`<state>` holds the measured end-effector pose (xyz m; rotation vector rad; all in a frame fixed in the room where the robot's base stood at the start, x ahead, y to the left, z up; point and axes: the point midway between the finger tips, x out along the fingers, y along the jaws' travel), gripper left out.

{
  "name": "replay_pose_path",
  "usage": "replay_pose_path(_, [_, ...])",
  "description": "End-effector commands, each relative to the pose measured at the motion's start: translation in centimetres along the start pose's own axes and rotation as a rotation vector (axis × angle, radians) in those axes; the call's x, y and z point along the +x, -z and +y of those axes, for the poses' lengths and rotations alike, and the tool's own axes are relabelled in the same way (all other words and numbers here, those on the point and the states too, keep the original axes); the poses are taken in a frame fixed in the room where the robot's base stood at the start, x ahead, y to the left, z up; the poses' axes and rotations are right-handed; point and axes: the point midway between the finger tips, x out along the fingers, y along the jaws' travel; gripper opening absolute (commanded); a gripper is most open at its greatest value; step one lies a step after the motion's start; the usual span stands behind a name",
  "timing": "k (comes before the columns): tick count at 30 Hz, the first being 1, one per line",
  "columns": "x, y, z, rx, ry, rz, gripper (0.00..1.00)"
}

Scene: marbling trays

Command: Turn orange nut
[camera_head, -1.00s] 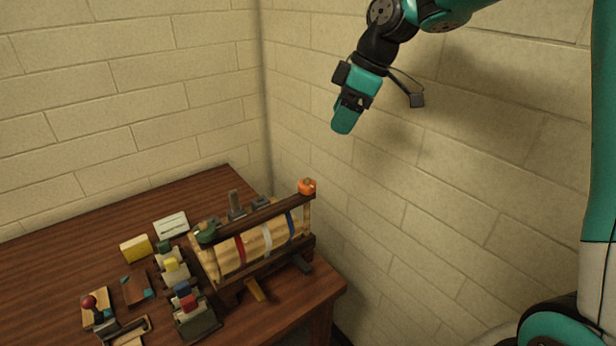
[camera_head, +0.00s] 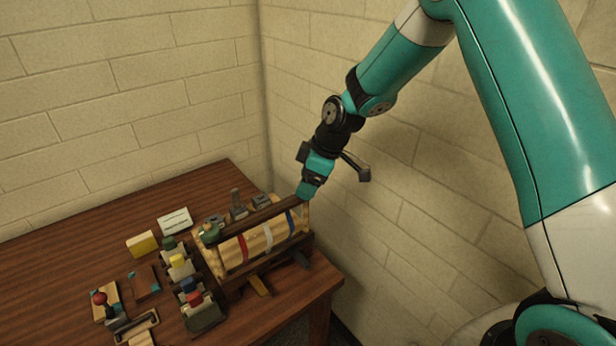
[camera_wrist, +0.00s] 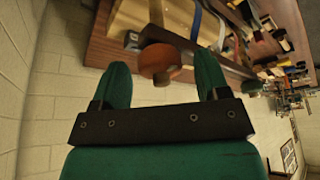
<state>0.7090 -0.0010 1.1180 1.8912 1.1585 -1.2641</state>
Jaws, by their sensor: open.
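The orange nut (camera_wrist: 160,62) shows in the wrist view between and just beyond the tips of my gripper's two green fingers. My gripper (camera_wrist: 160,80) is open, with a finger on each side of the nut's line and a gap around it. In the head view my gripper (camera_head: 304,194) points down at the right end of the wooden press (camera_head: 250,243), and it hides the orange nut there. A green nut (camera_head: 210,233) sits at the left end of the press's dark top bar (camera_head: 262,215). I cannot tell whether a finger touches the orange nut.
The press stands near the right edge of the brown table (camera_head: 60,250), close to the block wall (camera_head: 400,150). Small colored blocks, a yellow block (camera_head: 142,243), a white card (camera_head: 174,221) and a red-knobbed lever (camera_head: 99,298) lie to its left.

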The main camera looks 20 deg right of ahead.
Motion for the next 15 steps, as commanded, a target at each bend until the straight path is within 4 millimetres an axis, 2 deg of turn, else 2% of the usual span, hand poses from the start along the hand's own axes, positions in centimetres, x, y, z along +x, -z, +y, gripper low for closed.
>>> replay_pose_path(8, [0.22, 0.00, 0.00, 0.000, 0.000, 0.000, 0.69])
replay_pose_path(11, [0.21, 0.00, 0.00, 0.000, 0.000, 0.000, 0.50])
replay_pose_path(15, [0.19, 0.00, 0.00, 0.000, 0.000, 0.000, 0.20])
